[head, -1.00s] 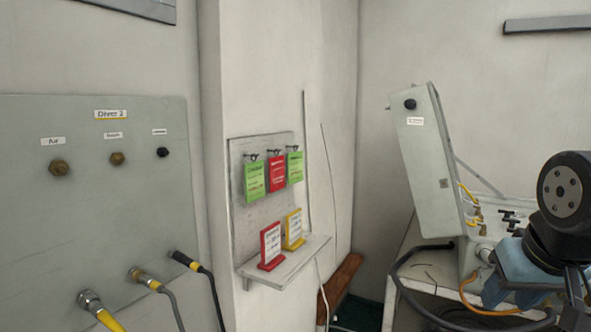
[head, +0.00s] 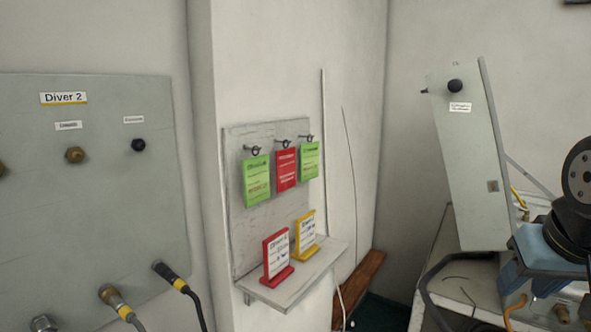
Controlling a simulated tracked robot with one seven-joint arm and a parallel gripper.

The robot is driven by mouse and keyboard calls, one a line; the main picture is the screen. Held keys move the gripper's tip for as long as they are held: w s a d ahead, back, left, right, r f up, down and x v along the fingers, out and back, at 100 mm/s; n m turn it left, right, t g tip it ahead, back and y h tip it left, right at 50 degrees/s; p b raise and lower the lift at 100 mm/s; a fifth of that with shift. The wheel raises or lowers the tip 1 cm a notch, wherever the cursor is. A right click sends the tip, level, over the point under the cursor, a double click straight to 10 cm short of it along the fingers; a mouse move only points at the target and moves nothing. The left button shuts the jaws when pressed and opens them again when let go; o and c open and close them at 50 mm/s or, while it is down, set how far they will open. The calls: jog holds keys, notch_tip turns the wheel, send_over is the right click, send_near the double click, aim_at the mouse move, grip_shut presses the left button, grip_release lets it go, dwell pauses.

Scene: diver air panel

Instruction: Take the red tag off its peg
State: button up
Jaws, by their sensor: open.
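The red tag (head: 286,172) hangs from the middle peg (head: 285,144) on a grey board (head: 240,225) on the wall, in the middle of the head view. A green tag (head: 256,180) hangs to its left and another green tag (head: 309,160) to its right, each from its own peg. The red tag is close beside both. My gripper does not show; only part of my arm is at the right edge, well away from the board.
Below the tags, a small shelf (head: 310,272) holds a red-framed card stand (head: 277,258) and a yellow-framed card stand (head: 305,238). The Diver 2 panel (head: 100,210) with hoses is at left. A tilted grey box (head: 470,170) stands on a bench at right.

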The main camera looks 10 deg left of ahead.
jog(key=shift+o, duration=0.2)
jog(key=shift+o, duration=0.8)
jog(key=o, duration=0.7)
jog(key=w+r+t, duration=0.1)
jog(key=w, duration=0.2)
jog(key=w+r+t, duration=0.1)
jog(key=w, duration=0.3)
jog(key=w+r+t, duration=0.2)
jog(key=w, duration=0.2)
jog(key=shift+d+r+n+h, duration=0.1)
jog(key=shift+d+n+h, duration=0.1)
jog(key=shift+n+h, duration=0.1)
jog(key=shift+o, duration=0.9)
jog(key=w+a+r+n+t+y, duration=0.2)
jog(key=w+a+r+t, duration=0.1)
jog(key=w, duration=0.6)
jog(key=shift+a+r+t, duration=0.4)
jog(key=shift+a+r, duration=0.45)
jog(key=shift+a, duration=0.2)
jog(key=n+g+y, duration=0.7)
jog(key=n+y, duration=0.4)
jog(key=y, duration=0.4)
send_near(287, 153)
jog(key=shift+x, duration=4.3)
